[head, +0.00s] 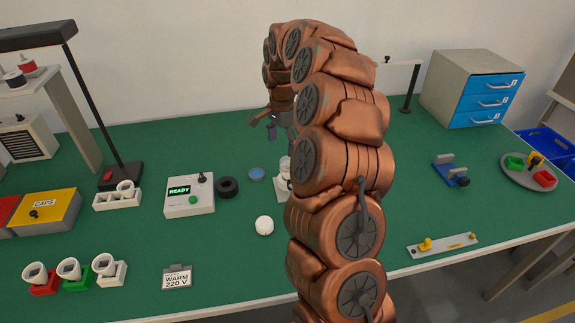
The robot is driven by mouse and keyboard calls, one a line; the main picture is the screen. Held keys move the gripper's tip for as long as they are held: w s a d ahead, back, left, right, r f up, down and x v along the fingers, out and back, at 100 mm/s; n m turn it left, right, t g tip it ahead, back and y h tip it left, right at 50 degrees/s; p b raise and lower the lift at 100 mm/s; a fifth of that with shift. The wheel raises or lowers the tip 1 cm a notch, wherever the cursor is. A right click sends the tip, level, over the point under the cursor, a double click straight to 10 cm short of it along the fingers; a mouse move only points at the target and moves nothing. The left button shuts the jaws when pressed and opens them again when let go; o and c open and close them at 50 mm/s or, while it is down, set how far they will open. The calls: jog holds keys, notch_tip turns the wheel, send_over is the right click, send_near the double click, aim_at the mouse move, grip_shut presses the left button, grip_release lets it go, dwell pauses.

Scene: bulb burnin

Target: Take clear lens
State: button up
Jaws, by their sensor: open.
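My gripper (262,126) is open and empty, raised over the back of the green bench, its fingers pointing down. A small round disc with a grey-blue face (256,173) lies flat on the bench below and in front of it, apart from the fingers. It looks like a lens, but I cannot tell if it is the clear one. A dark ring (227,187) lies to its left. A small white stand (283,184) with a pale glassy piece (284,164) on top is to its right, partly hidden by my arm. A white ball (264,226) sits nearer the front.
A white READY box (189,198) stands left of the ring. A white holder (117,199), the lamp post (92,110) and a yellow CAPS box (46,215) are farther left. Several lamp sockets (69,269) stand front left. A drawer cabinet (465,85) and round tray (519,178) are right.

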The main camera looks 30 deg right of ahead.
aim_at(288, 160)
jog(key=shift+w+d+f+m, duration=0.15)
jog(key=shift+d+f+m, duration=0.15)
jog(key=shift+d+f, duration=0.3)
jog(key=shift+d+f+p, duration=0.2)
jog(key=shift+f+p, duration=0.4)
jog(key=shift+f, duration=0.65)
jog(key=shift+d+f+p, duration=0.15)
jog(key=shift+f+p, duration=0.45)
jog(key=shift+f, duration=0.6)
jog(key=shift+d+f+p, duration=0.2)
jog(key=shift+f+p, duration=0.4)
jog(key=shift+f, duration=0.65)
jog(key=c, duration=0.9)
